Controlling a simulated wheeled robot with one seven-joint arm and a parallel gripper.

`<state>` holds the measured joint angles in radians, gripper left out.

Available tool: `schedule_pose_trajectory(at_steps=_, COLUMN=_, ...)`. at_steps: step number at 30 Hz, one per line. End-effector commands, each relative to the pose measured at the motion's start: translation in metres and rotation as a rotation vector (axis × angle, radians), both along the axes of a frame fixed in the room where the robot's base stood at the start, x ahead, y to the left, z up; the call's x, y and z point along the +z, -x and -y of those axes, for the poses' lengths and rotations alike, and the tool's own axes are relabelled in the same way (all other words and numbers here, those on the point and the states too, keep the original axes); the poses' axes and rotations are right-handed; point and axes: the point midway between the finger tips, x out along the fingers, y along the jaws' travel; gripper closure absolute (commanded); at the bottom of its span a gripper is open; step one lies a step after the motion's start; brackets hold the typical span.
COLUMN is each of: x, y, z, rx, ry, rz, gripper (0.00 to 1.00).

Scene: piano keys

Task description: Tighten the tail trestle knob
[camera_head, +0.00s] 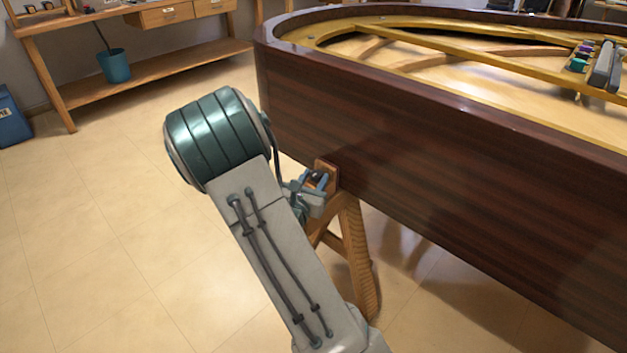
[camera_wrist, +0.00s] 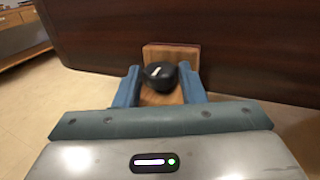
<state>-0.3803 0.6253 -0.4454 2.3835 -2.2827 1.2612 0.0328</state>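The trestle knob (camera_wrist: 160,74) is round and black with a short white mark that slants slightly. It sits on the face of a wooden block (camera_wrist: 152,53) at the top of the tail trestle (camera_head: 357,262), against the piano's dark side. My gripper (camera_wrist: 159,82) has its two blue fingers on either side of the knob. A narrow gap shows at the left finger; the right finger is very close to the knob, and I cannot tell if it touches. In the head view my gripper (camera_head: 317,183) is at the trestle top, partly hidden by my arm.
The piano case (camera_head: 440,150) fills the right side, directly behind the knob. A wooden workbench (camera_head: 150,80) with a blue-green bucket (camera_head: 114,66) stands at the back left. A blue bin (camera_head: 12,120) is at the left edge. The tiled floor (camera_head: 90,250) is clear at left.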

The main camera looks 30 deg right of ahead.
Motion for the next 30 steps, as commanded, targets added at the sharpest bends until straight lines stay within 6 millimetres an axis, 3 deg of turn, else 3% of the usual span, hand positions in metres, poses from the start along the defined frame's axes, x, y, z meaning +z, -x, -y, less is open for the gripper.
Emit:
schedule_pose_trajectory(at_steps=1, x=0.0, y=0.0, z=0.0, rx=0.0, ry=0.0, rz=0.0, gripper=0.78)
schedule_pose_trajectory(at_steps=3, x=0.0, y=0.0, z=0.0, rx=0.0, ry=0.0, rz=0.0, gripper=0.89)
schedule_pose_trajectory(at_steps=17, x=0.002, y=-0.002, z=-0.002, rx=-0.084, ry=0.0, rz=0.0, gripper=0.89)
schedule_pose_trajectory(at_steps=30, x=0.004, y=-0.011, z=-0.006, rx=-0.438, ry=-0.001, rz=0.002, gripper=0.89)
